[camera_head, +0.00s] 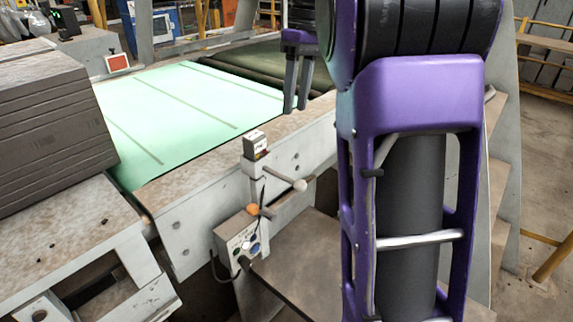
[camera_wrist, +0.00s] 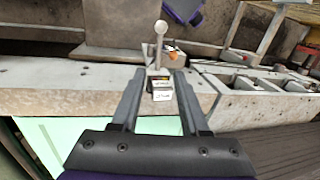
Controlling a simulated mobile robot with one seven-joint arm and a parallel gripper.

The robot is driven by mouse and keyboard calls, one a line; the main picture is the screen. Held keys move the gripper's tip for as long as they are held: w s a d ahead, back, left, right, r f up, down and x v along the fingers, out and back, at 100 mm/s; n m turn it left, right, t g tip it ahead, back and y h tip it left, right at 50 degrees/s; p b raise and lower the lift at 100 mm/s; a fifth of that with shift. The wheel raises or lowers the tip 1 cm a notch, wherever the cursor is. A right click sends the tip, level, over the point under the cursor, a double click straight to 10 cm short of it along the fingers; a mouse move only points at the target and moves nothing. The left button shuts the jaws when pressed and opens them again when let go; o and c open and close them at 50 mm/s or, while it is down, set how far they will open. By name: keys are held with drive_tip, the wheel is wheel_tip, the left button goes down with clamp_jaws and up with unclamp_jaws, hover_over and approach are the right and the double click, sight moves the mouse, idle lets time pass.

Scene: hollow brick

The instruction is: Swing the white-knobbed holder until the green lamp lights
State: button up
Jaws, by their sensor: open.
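The holder (camera_head: 256,172) stands on the side of the conveyor frame, with a small dark-topped sensor block (camera_head: 255,146) at its top. Its arm with the white knob (camera_head: 299,185) sticks out to the right; the knob also shows in the wrist view (camera_wrist: 161,27). My gripper (camera_head: 296,108) is open and empty, fingers down, above the conveyor edge, up and right of the holder. In the wrist view the block (camera_wrist: 162,89) appears between my open fingers (camera_wrist: 161,73), with the knob beyond their tips. I cannot make out a lit green lamp.
A grey control box (camera_head: 238,238) with small round fittings hangs below the holder, near an orange part (camera_head: 253,210). The pale green belt (camera_head: 190,105) lies behind the frame rail. A flat plate (camera_head: 315,255) lies below.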

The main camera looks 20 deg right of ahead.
sight(285, 177)
drive_tip(key=f, duration=0.5)
drive_tip(key=s+a+f+b, duration=0.1)
drive_tip(key=f, duration=0.4)
drive_tip(key=a+f+b, duration=0.1)
drive_tip(key=f, duration=0.3)
drive_tip(key=shift+s+a+f, duration=0.2)
drive_tip(key=shift+s+f, duration=0.1)
drive_tip(key=shift+f, duration=0.1)
drive_tip(key=shift+c, duration=0.2)
clamp_jaws()
idle(0.4)
